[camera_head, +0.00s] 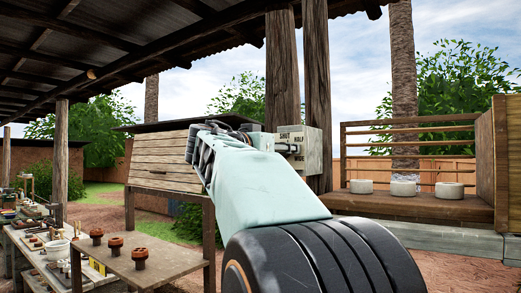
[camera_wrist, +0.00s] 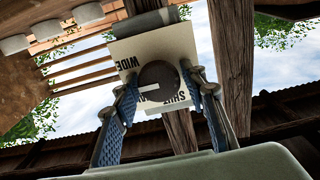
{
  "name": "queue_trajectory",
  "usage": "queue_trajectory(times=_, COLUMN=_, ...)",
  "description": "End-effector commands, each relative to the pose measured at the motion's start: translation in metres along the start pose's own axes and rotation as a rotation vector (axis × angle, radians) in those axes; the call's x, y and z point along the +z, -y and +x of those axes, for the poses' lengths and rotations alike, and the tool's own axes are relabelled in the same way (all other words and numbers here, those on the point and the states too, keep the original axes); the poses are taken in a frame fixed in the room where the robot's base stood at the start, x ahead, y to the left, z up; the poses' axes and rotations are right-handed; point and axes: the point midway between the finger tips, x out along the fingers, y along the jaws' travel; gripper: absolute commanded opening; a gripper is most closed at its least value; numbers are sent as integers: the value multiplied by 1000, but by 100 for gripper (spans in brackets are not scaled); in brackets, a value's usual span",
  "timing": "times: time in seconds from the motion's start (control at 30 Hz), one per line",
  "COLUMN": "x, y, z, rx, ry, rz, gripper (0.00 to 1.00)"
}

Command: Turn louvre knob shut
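The louvre knob (camera_wrist: 158,82) is dark and round, with a white pointer line. It sits on a pale dial plate (camera_wrist: 128,48), also seen in the head view (camera_head: 313,149). In the wrist view the lettering is upside down: WIDE at upper left, SHUT at lower right. The pointer line runs left, away from SHUT. My gripper (camera_wrist: 161,76) has its fingers apart, one on each side of the knob; firm contact does not show. In the head view my gripper and arm hide part of the slatted louvre panel (camera_head: 160,160).
The plate is fixed by wooden posts (camera_head: 316,80). A shelf (camera_head: 420,208) with white pots (camera_head: 404,188) stands at right. A bench (camera_head: 160,268) with brown clay pieces (camera_head: 139,258) is at lower left, with a cluttered table (camera_head: 45,262) beyond.

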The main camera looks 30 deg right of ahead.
Motion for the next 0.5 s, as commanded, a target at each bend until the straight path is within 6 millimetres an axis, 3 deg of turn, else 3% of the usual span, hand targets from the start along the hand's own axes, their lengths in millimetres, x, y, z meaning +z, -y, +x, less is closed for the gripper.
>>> queue_trajectory(times=0.27, x=0, y=0, z=0, rx=0, ry=0, rz=0, gripper=8)
queue_trajectory(times=0.5, x=0, y=0, z=-1, rx=-1, ry=0, rz=-23, gripper=8)
